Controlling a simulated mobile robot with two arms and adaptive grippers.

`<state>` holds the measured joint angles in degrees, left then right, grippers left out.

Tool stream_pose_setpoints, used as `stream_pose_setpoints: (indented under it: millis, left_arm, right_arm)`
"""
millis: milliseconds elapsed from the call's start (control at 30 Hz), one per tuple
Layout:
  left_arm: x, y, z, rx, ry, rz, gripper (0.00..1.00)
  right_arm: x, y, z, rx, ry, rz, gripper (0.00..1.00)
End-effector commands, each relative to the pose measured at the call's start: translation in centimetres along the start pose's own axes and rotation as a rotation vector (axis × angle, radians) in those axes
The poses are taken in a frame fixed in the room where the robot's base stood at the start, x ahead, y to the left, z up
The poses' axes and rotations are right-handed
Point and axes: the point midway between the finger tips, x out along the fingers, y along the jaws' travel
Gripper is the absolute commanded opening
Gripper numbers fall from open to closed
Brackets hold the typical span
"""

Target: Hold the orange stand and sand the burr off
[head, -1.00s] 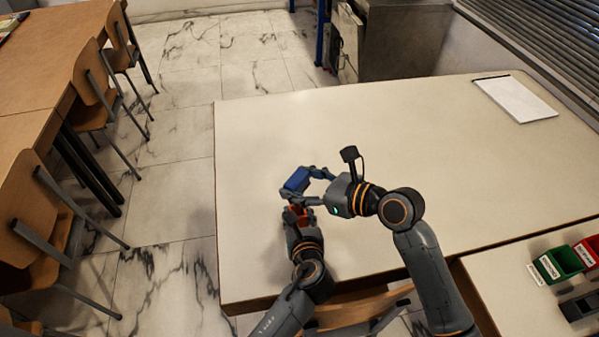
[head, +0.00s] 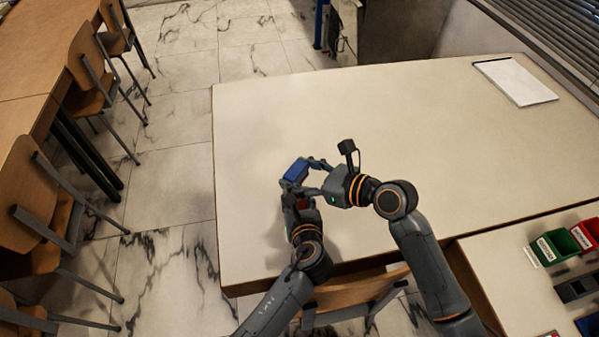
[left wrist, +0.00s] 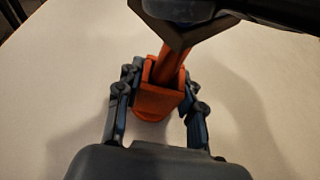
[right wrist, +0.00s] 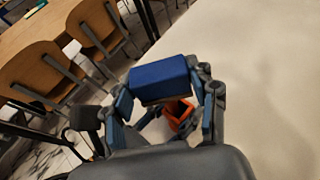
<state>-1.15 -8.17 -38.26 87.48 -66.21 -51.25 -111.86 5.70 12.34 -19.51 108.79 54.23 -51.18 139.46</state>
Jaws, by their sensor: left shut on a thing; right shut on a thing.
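The orange stand (left wrist: 158,103) is between the fingers of my left gripper (left wrist: 160,88), which is shut on it, over the white table. An orange arm rises from its base, and a dark part hides the upper end in the left wrist view. In the head view my left gripper (head: 298,193) hides most of the stand (head: 303,203). My right gripper (head: 305,172) is shut on a blue block (head: 296,169) with a tan underside. In the right wrist view the block (right wrist: 160,80) is just above and beside the stand (right wrist: 180,112); contact between them is unclear. I cannot make out the burr.
The white table (head: 420,130) is mostly clear to the right and behind. A white pad (head: 515,82) lies at its far right. Green (head: 558,250) and red (head: 584,235) bins stand at the lower right. A chair (head: 350,292) is tucked at the near edge.

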Motion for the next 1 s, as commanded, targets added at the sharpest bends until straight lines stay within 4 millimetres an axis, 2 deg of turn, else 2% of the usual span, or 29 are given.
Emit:
stream_pose_setpoints:
  millis: [1000]
  left_arm:
    - [0.0,0.0,0.0,0.0,0.001,0.0,0.03]
  right_arm:
    - [0.5,0.0,-1.1,0.001,-0.001,0.0,0.2]
